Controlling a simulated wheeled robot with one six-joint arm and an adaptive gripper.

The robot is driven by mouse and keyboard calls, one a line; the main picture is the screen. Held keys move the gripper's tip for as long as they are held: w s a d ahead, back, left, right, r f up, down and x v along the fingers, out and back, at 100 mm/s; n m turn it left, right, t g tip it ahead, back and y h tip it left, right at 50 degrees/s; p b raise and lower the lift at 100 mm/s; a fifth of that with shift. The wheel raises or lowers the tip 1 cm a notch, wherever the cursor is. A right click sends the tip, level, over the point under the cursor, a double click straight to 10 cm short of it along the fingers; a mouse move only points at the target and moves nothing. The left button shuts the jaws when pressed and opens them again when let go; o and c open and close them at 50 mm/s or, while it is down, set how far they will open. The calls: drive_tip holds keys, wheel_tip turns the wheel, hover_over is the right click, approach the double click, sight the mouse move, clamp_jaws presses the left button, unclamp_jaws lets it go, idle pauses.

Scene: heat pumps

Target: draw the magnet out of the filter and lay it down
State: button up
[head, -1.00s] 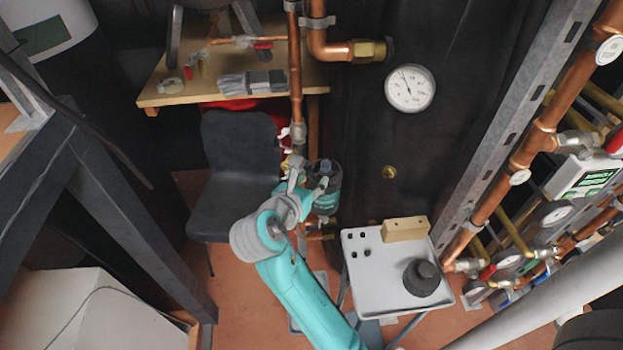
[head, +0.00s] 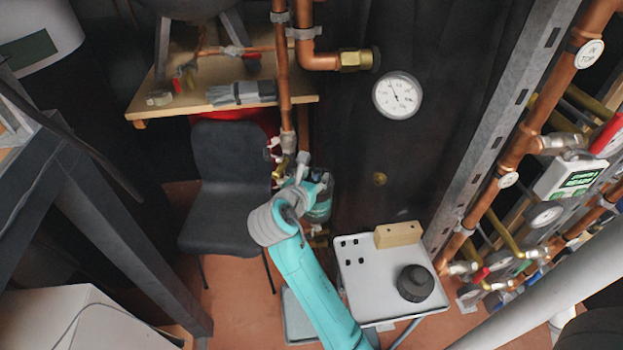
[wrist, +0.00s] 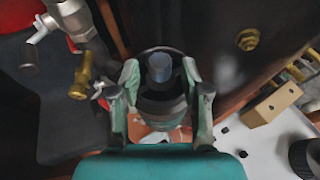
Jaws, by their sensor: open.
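The filter (wrist: 160,108) is a dark upright canister below the copper pipe. In the head view the filter (head: 321,207) is partly hidden by my wrist. The magnet (wrist: 159,68) shows as a blue-grey round-topped cylinder standing up in the middle of the filter's top. My gripper (wrist: 161,74) is open, with one finger on each side of the magnet. A gap shows between each finger and the magnet. In the head view my gripper (head: 311,179) is over the filter's top, and its fingertips are hard to make out.
A grey tray (head: 375,300) stands right of the filter with a wooden block (head: 398,235), a black round part (head: 415,283) and several small black pegs. Its front left is bare. Pipes and brass valves (wrist: 82,75) stand close left of my gripper. A chair (head: 231,190) is further left.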

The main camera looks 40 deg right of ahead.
clamp_jaws()
drive_tip(key=shift+r, duration=0.15)
drive_tip(key=shift+r, duration=1.95)
drive_tip(key=shift+r, duration=0.2)
drive_tip(key=shift+r, duration=1.9)
drive_tip(key=shift+r, duration=0.15)
